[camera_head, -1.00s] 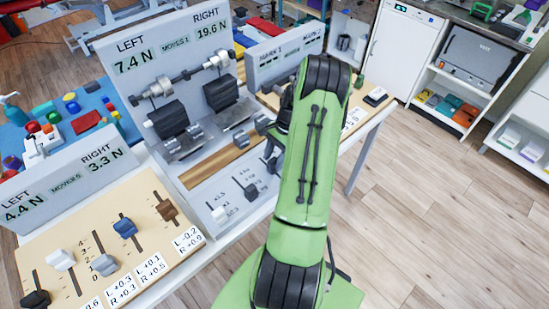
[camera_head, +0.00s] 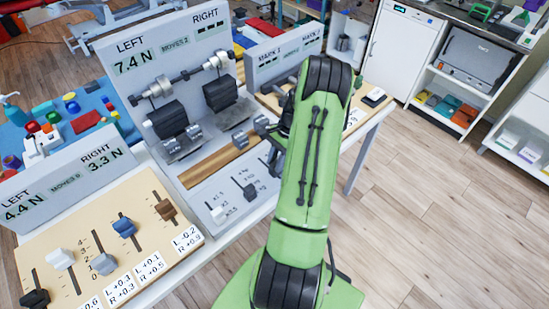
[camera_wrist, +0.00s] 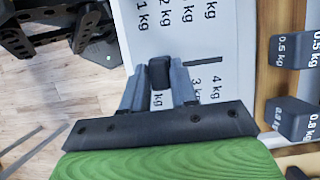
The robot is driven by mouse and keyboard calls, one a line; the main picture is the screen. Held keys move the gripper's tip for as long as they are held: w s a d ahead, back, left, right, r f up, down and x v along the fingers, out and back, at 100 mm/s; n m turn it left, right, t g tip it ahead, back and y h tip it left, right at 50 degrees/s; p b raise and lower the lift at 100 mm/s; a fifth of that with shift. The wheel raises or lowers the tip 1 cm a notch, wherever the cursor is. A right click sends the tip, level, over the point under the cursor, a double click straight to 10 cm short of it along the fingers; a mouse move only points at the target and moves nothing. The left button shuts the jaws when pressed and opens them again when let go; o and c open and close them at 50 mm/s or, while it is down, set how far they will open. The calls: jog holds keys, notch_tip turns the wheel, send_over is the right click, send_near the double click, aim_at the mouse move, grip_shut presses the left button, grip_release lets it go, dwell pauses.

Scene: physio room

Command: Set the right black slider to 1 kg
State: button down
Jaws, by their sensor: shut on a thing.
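In the wrist view my gripper (camera_wrist: 158,88) is shut on a black slider knob (camera_wrist: 158,72), one finger on each side. The knob sits at the low end of a slot, left of the 3 kg and 4 kg labels. The label beside it shows only "kg"; from the spacing it lies about at 1 kg. Another black slider (camera_head: 250,192) and a white slider (camera_head: 219,213) show on the grey panel (camera_head: 207,196). The display board (camera_head: 165,52) reads LEFT 7.4 N and RIGHT dashes.
Small weights marked 0.5 kg (camera_wrist: 290,50) and 0.8 kg (camera_wrist: 296,120) stand on a wooden strip beside the panel. A second slider board (camera_head: 140,262) lies at the near left. A smaller display (camera_head: 284,58) stands behind. Open floor (camera_head: 440,200) is at the right.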

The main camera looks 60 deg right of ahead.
jog(key=shift+s+a, duration=0.25)
jog(key=shift+s, duration=0.85)
jog(key=shift+w, duration=0.2)
jog(key=c, duration=1)
grip_release()
jog(key=shift+s, duration=0.3)
jog(key=shift+o, duration=0.2)
jog(key=shift+w+f, duration=0.1)
jog(key=shift+w, duration=0.05)
jog(key=shift+a, duration=0.1)
jog(key=p+v, duration=0.2)
jog(key=v, duration=1.4)
jog(key=shift+w, duration=0.1)
